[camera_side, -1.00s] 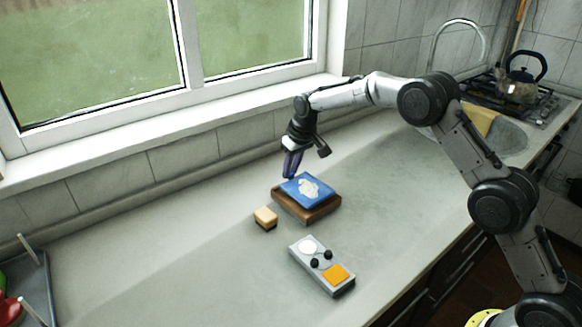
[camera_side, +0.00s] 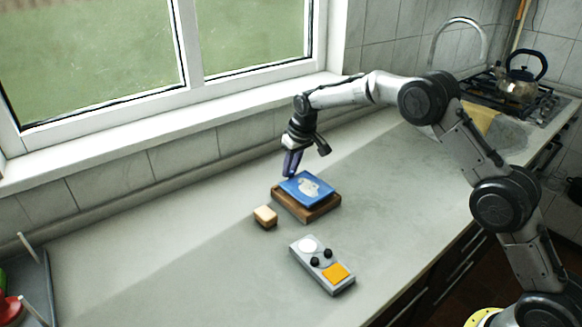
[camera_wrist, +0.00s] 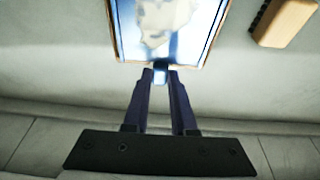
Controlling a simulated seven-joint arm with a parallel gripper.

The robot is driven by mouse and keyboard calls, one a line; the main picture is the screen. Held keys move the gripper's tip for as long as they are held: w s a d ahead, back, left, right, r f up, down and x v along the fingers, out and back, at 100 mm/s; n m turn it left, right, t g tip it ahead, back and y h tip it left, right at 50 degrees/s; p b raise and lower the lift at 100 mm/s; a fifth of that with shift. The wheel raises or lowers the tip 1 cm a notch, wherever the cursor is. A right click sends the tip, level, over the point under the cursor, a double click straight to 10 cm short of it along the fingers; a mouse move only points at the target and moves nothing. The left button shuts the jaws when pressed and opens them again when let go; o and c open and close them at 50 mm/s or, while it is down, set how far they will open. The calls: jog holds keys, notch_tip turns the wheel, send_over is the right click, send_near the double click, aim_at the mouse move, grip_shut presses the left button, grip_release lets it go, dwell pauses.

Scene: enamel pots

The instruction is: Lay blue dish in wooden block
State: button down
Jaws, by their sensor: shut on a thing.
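The blue dish (camera_side: 294,186), flat and square with a pale patch in its middle, is over the wooden block (camera_side: 314,213). It looks slightly tilted, and I cannot tell whether it rests fully in the block. My gripper (camera_side: 290,175) is at the dish's far left edge. In the wrist view, my gripper (camera_wrist: 161,72) is shut on a small blue part at the near edge of the dish (camera_wrist: 127,35). The block shows there only as a thin brown rim around the dish.
A small light wooden piece (camera_side: 265,216) stands just left of the block; it also shows in the wrist view (camera_wrist: 284,22). A grey box with an orange square and black knobs (camera_side: 322,266) lies in front. The counter between the block and the sink is clear.

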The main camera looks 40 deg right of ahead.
jog(key=shift+f, duration=0.85)
dwell(0.3)
jog(key=c, duration=0.6)
grip_release()
jog(key=shift+f, duration=0.1)
jog(key=shift+c, duration=0.2)
jog(key=s+r+t, duration=0.1)
jog(key=s+r, duration=0.3)
jog(key=r, duration=0.8)
jog(key=s+r+t, duration=0.1)
jog(key=s+r, duration=0.3)
jog(key=r, duration=0.8)
jog(key=s+r+t, duration=0.1)
jog(key=s+r, duration=0.5)
jog(key=s, duration=0.8)
jog(key=s+d+f, duration=0.1)
jog(key=s+f, duration=0.1)
jog(key=s, duration=1.2)
jog(key=s+f, duration=1)
jog(key=f, duration=0.1)
jog(key=shift+s+g, duration=0.2)
jog(key=shift+g, duration=0.2)
